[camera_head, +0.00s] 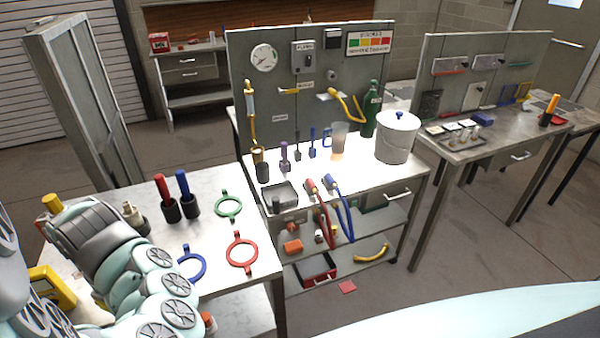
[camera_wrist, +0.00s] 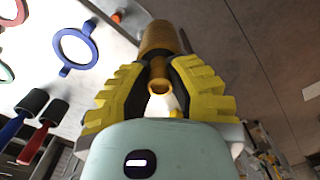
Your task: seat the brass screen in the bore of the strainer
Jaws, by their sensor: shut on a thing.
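My gripper (camera_wrist: 158,85) has yellow ribbed fingers closed from both sides on the brass screen (camera_wrist: 160,38), a brass-coloured cylinder with a narrower tube towards the palm. In the head view my arm hides most of the gripper, and a brass cylinder end (camera_head: 52,203) shows beyond it at the left. A beige, knobbed fitting (camera_head: 133,213) stands on the near table just behind my arm; it may be the strainer, but its bore cannot be made out. The screen appears to be held in the air, apart from that fitting.
On the near table (camera_head: 235,278), red (camera_head: 160,187) and blue (camera_head: 183,184) handles stand in black cups beside green (camera_head: 229,205), red (camera_head: 241,252) and blue (camera_head: 192,265) rings. A yellow case (camera_head: 52,286) is at the left. A bench with a white bucket (camera_head: 397,138) stands beyond.

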